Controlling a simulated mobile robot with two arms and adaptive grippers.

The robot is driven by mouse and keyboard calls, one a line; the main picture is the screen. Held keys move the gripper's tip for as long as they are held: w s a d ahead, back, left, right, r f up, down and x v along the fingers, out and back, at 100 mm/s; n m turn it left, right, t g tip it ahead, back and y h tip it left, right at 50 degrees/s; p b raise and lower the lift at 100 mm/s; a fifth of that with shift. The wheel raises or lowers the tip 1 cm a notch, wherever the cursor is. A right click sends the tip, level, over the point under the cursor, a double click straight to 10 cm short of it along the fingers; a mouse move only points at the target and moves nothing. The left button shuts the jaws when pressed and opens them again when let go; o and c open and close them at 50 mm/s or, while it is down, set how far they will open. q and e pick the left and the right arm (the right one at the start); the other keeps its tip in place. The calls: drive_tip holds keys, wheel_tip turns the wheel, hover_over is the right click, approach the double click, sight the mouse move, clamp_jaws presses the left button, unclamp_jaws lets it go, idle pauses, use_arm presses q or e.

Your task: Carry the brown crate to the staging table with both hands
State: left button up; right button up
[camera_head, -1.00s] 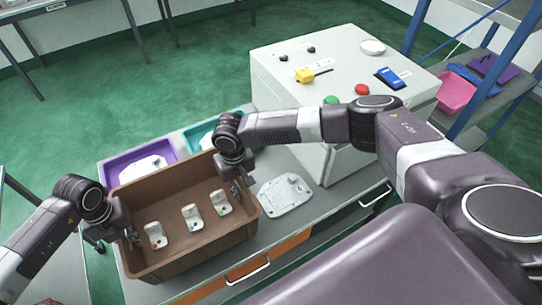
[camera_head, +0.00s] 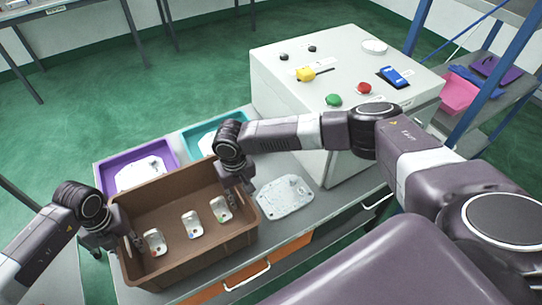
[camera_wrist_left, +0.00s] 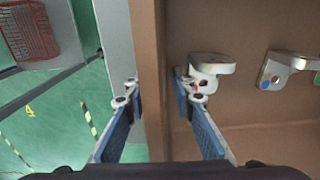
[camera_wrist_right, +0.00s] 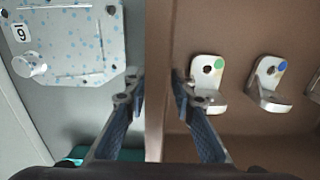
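The brown crate (camera_head: 180,270) stands on the grey bench, with several small metal brackets inside, including one with a green dot (camera_head: 221,208). My left gripper (camera_wrist_left: 157,92) has its fingers on either side of the crate's left wall. My right gripper (camera_wrist_right: 158,92) has its fingers on either side of the opposite wall, at the right in the head view. In both wrist views, gaps show between fingers and wall, so both grippers look open around the walls. I cannot make out the staging table for certain.
A purple tray (camera_head: 108,180) and a teal tray (camera_head: 188,138) sit behind the crate. A metal casting (camera_head: 285,197) lies to its right, before a white machine cabinet (camera_head: 290,110). A blue-framed shelf (camera_head: 490,110) stands far right. Green floor behind the bench is open.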

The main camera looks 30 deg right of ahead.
use_arm(q)
wheel_tip(320, 180, up, 12)
drive_tip(key=shift+f, duration=0.1)
use_arm(e)
drive_tip(key=shift+r, duration=0.1)
wheel_tip(320, 180, up, 12)
drive_tip(key=shift+f, duration=0.1)
idle(0.6)
idle(0.4)
